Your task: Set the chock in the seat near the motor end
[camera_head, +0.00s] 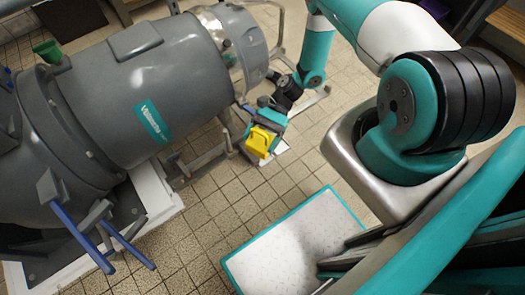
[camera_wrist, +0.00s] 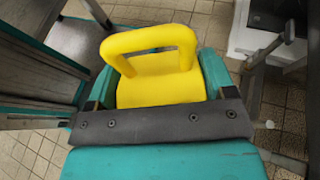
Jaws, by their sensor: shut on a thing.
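The yellow chock (camera_head: 262,141) has a loop handle and hangs at the end of my arm, right of the big grey machine. My gripper (camera_head: 266,126) is shut on it. In the wrist view the chock (camera_wrist: 160,88) sits between the teal fingers of my gripper (camera_wrist: 158,75), its loop pointing away from the palm. A white patch (camera_head: 286,155) on the floor shows partly behind the chock; I cannot tell whether it is the seat. The chock's underside and any gap to the floor are hidden.
The grey machine (camera_head: 150,85) with a teal label fills the left. Metal frame bars (camera_head: 205,158) stand just left of the chock. Blue-handled levers (camera_head: 85,235) stick out at lower left. A white, teal-edged panel (camera_head: 300,245) lies below. Tiled floor (camera_head: 215,215) between is clear.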

